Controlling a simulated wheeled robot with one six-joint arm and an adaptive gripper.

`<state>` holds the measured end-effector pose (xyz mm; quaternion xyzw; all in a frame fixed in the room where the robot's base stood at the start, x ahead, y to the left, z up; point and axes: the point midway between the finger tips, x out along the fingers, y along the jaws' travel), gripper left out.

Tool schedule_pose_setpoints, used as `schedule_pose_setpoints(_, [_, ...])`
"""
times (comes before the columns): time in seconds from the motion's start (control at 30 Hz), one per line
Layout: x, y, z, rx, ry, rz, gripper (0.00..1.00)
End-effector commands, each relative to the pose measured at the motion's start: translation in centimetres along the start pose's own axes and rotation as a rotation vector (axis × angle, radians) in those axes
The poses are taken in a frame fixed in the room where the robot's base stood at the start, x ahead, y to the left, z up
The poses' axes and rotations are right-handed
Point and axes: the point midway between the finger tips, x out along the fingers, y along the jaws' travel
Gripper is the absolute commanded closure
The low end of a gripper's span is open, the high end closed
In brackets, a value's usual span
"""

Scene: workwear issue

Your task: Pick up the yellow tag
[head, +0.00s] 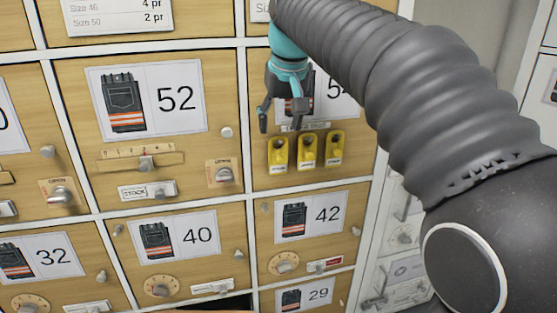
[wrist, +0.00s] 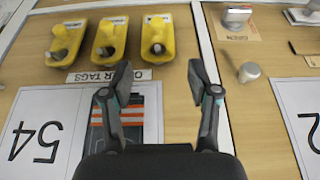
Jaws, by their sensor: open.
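The wrist view shows the door upside down, with yellow tags at left (wrist: 66,42), middle (wrist: 109,40) and right (wrist: 157,38). My gripper (head: 281,116) is open and empty, above and left of the tags in the head view.
A white label strip (wrist: 98,77) lies beside the tags. Neighbouring doors carry number cards, such as 52 (head: 178,98) and 42 (head: 325,213). A metal knob (wrist: 249,72) and a latch plate (wrist: 237,17) stick out across the white divider. A dark gap (head: 222,304) shows low down.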

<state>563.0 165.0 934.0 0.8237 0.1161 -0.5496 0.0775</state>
Motion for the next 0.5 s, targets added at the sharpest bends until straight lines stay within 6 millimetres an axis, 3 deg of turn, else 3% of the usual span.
schedule_pose_setpoints(0.3, [4.2, 0.3, -0.3, 0.000, -0.002, 0.000, 0.40])
schedule_pose_setpoints(0.5, [4.7, 0.3, -0.3, 0.000, -0.001, 0.000, 0.40])
